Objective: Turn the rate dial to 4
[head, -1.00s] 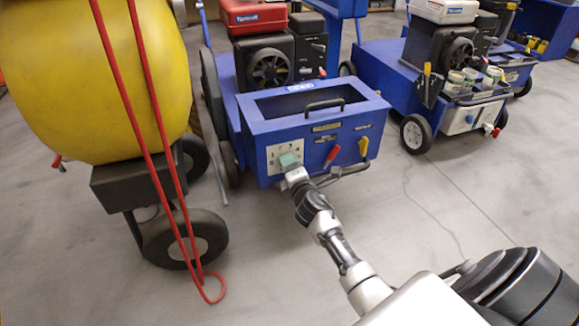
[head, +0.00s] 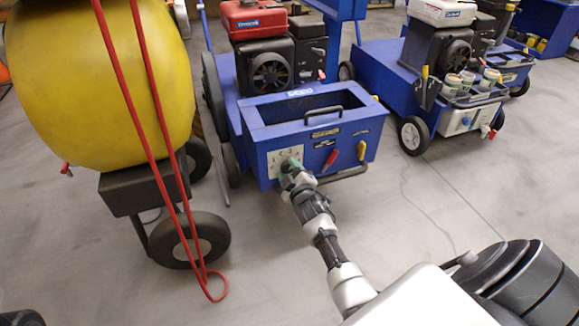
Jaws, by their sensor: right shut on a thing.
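The rate dial (head: 291,164) is a small green knob on a pale numbered plate (head: 276,158) at the left of the blue aerator's front panel. My right gripper (head: 289,172) is at the dial and shut on it, and it hides much of the knob. The numbers on the plate are too small and too covered to read the dial's setting. A red lever (head: 330,159) and a yellow lever (head: 362,154) sit to the right on the same panel. My left gripper is not in view.
A yellow tank on a wheeled cart (head: 100,80) with red hanging cords stands close on the left. A black handle bar (head: 345,173) juts from the panel's lower right. A second blue machine (head: 385,65) stands at right. The floor between is clear.

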